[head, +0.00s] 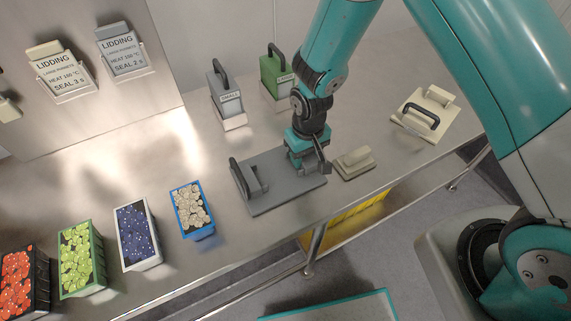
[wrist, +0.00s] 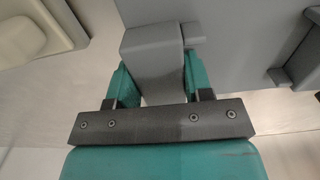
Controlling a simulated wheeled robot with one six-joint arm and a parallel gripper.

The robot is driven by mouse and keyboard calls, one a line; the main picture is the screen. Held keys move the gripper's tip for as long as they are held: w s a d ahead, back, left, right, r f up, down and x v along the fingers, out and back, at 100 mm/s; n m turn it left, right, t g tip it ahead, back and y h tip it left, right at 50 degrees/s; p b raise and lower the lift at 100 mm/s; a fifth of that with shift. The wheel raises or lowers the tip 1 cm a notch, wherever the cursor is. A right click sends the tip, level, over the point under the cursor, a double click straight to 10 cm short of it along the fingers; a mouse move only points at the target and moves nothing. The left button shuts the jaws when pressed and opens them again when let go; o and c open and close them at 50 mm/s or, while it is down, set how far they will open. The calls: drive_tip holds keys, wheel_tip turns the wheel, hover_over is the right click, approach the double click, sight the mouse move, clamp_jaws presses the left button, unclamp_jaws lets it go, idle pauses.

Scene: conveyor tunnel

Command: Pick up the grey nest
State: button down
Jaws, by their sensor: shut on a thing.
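The grey nest (head: 287,197) is a flat grey plate on the metal table, with a dark upright handle at its left end. My gripper (head: 312,168) is over its right end, pointing down. In the wrist view, the green fingers of my gripper (wrist: 153,88) are shut on both sides of a grey block (wrist: 152,50) that appears to belong to the nest. The grey plate (wrist: 235,45) fills the upper right there. The nest appears to lie flat on the table. My gripper hides part of its right end in the head view.
A cream block on a base (head: 354,163) sits close to the right of the nest. A cream plate with a dark handle (head: 425,113) lies farther right. Grey (head: 226,98) and green (head: 276,73) handled blocks stand behind. A blue punnet (head: 193,210) is at left, near the table's front edge.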

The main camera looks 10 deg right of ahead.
drive_tip(key=shift+r, duration=0.1)
wheel_tip(320, 180, up, 20)
drive_tip(key=shift+b, duration=0.35)
drive_tip(key=c, duration=1)
unclamp_jaws()
drive_tip(key=shift+c, duration=0.2)
clamp_jaws()
